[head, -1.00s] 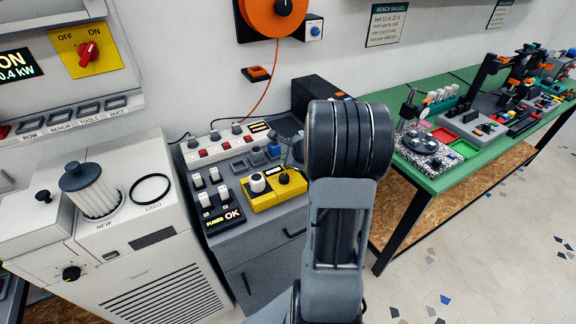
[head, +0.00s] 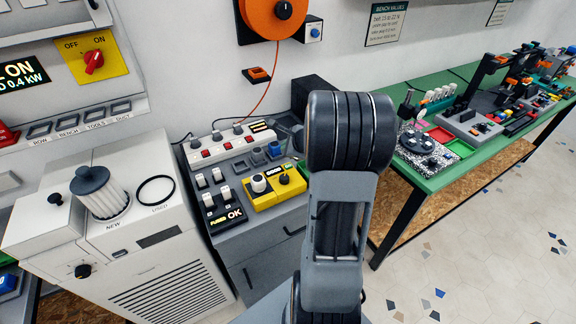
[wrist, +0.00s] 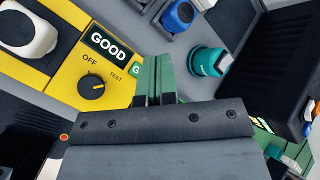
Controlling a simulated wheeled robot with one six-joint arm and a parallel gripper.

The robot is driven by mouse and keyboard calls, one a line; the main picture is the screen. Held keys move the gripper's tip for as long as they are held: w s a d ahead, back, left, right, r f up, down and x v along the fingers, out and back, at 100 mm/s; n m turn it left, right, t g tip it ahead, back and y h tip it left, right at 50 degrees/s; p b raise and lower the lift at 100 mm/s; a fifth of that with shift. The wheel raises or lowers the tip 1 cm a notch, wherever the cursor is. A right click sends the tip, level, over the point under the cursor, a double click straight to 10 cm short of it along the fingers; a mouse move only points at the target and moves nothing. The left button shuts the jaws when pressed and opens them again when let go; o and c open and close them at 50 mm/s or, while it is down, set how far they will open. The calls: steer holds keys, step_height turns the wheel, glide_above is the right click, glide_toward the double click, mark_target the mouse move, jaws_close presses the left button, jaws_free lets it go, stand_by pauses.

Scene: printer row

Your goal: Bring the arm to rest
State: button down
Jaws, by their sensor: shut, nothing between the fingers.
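My gripper (wrist: 157,82) shows in the wrist view with its two narrow fingers together and nothing visible held. It is over the grey cabinet top, beside the yellow tester (wrist: 108,75) with its black knob and a display reading GOOD. I cannot tell the height of the fingertips above the surface. In the head view my raised arm stands right of centre and largely hides the gripper behind it. The yellow tester (head: 272,188) also shows there, just left of my arm.
A white filter machine (head: 165,275) stands at left with a pleated filter (head: 103,195) and a black ring (head: 155,190) on top. A power strip (head: 228,143) lies on the cabinet. A green bench (head: 435,178) with devices is at right. The wrist view shows a teal knob (wrist: 208,61).

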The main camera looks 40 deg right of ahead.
stand_by(0.6)
steer(key=a+n, duration=0.1)
steer(key=s+a+f+n+g+y, duration=0.1)
steer(key=n, duration=0.1)
steer(key=s+n, duration=0.1)
steer(key=shift+s+a+f, duration=0.25)
steer(key=shift+a+f, duration=0.1)
steer(key=shift+a, duration=0.05)
steer(key=s+a+n+g, duration=0.1)
steer(key=a+n, duration=0.1)
steer(key=s+a+r+n+g+y, duration=0.1)
steer(key=s+a+n, duration=0.1)
steer(key=n, duration=0.1)
steer(key=s+a+n+g, duration=0.1)
steer(key=a+n, duration=0.1)
steer(key=shift+s+a+r+n, duration=0.35)
steer(key=shift+a+n, duration=0.05)
steer(key=s+a+r+n+h, duration=0.2)
steer(key=s+a+r+n, duration=0.6)
steer(key=a+n, duration=0.5)
steer(key=shift+s+r+n+g+h, duration=0.35)
steer(key=shift+s+n, duration=0.35)
steer(key=shift+s, duration=0.45)
steer(key=shift+a+r, duration=0.1)
steer(key=shift+a, duration=0.05)
